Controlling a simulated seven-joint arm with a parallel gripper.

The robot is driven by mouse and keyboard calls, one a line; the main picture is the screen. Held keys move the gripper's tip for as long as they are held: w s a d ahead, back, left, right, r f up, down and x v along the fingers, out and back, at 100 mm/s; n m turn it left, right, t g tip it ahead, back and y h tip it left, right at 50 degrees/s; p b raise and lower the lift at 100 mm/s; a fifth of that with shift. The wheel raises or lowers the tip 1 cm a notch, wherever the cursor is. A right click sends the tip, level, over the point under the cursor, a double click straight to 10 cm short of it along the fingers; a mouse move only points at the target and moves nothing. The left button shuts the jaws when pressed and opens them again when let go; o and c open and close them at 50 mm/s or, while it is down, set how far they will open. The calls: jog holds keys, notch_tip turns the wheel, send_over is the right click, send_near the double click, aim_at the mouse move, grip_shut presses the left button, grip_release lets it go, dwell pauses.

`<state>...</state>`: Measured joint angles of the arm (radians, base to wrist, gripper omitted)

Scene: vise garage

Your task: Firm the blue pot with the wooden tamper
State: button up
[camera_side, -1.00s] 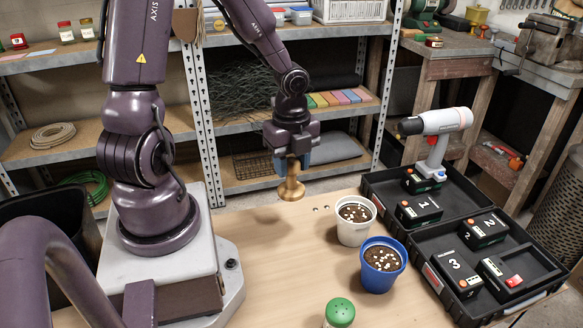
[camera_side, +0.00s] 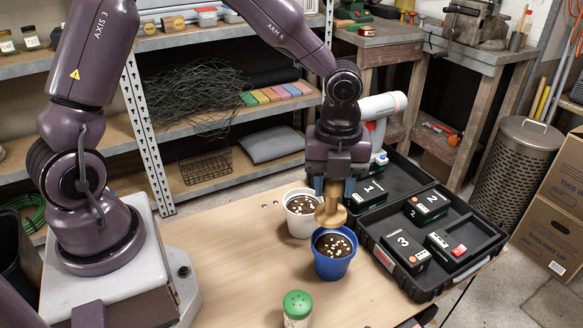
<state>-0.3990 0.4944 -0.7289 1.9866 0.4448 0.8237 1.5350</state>
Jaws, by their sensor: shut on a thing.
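The wooden tamper (camera_side: 331,210) hangs upright in my gripper (camera_side: 334,187), which is shut on its upper part. The tamper's round foot is over the back part of the blue pot (camera_side: 333,267), near its rim. I cannot tell from this angle whether it touches the soil. The blue pot stands on the table and holds dark soil with several pale bits on top. A white pot (camera_side: 299,226) with similar soil stands just behind and left of it, partly hidden by the tamper.
A green-capped shaker (camera_side: 297,308) stands at the table's front. An open black case (camera_side: 405,285) with numbered battery packs lies to the right, with a white drill (camera_side: 382,108) behind. The wooden table (camera_side: 225,255) is clear on the left.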

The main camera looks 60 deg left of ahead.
aim_at(337, 217)
jog(key=shift+w+d+m, duration=0.2)
jog(key=shift+d+m, duration=0.1)
jog(key=shift+d, duration=0.5)
jog(key=shift+f, duration=2.9)
jog(key=shift+f, duration=0.6)
jog(key=shift+r, duration=3.6)
jog(key=shift+r, duration=3)
